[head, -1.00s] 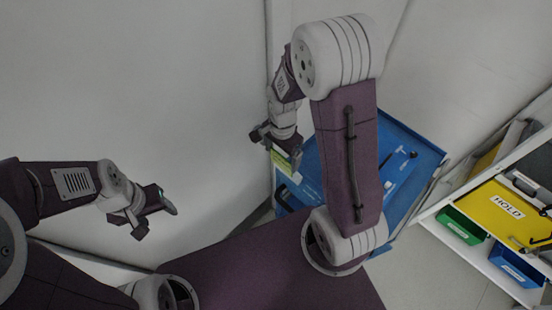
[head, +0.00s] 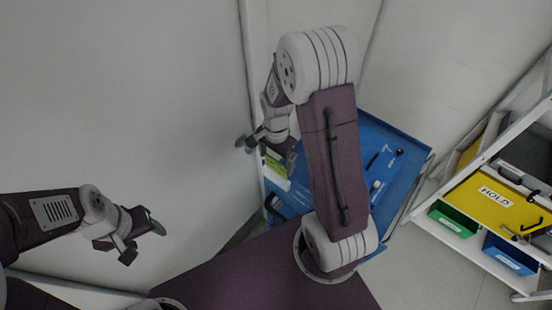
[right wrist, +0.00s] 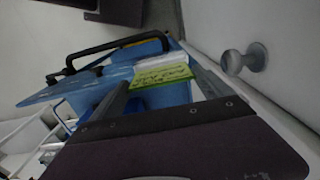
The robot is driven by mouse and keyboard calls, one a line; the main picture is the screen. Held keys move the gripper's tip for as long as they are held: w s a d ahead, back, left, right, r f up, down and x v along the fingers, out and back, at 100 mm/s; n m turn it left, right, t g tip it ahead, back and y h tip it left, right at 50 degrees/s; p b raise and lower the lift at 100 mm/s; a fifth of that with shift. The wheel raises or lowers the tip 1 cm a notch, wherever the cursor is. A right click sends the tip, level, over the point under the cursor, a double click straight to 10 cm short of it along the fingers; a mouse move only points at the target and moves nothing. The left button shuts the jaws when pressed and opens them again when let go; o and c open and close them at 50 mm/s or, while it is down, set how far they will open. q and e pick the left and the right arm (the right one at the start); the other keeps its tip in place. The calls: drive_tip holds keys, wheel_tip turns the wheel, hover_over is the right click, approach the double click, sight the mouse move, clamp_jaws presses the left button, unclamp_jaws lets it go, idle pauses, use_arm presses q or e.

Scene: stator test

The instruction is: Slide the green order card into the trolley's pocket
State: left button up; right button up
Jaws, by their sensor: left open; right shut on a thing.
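The green order card (head: 274,166) shows below my right gripper (head: 267,148) in the head view, at the left side of the blue trolley (head: 400,182). In the right wrist view the card (right wrist: 162,74), yellow-green with dark writing, lies between the fingers of my right gripper (right wrist: 165,90), which is shut on it. A whitish strip borders the card's far edge there; I cannot tell whether it belongs to the card or to the trolley's pocket. Blue trolley surface (right wrist: 165,97) lies behind the card. My left gripper (head: 143,243) is open and empty, away from the trolley.
A white shelf rack at the right holds a yellow HOLD tray (head: 490,205), a green bin (head: 455,219) and a blue bin (head: 510,255). Walls stand close behind the trolley. A grey knob (right wrist: 243,60) and a black bar (right wrist: 115,47) show in the right wrist view.

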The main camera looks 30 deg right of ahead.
sight(276, 168)
drive_tip(key=shift+w, duration=0.1)
drive_tip(key=shift+f, duration=0.15)
idle(0.3)
drive_tip(key=shift+f+b, duration=1)
drive_tip(key=shift+f, duration=0.45)
drive_tip(key=shift+f, duration=0.15)
drive_tip(key=shift+f+b, duration=0.95)
drive_tip(key=shift+f, duration=0.2)
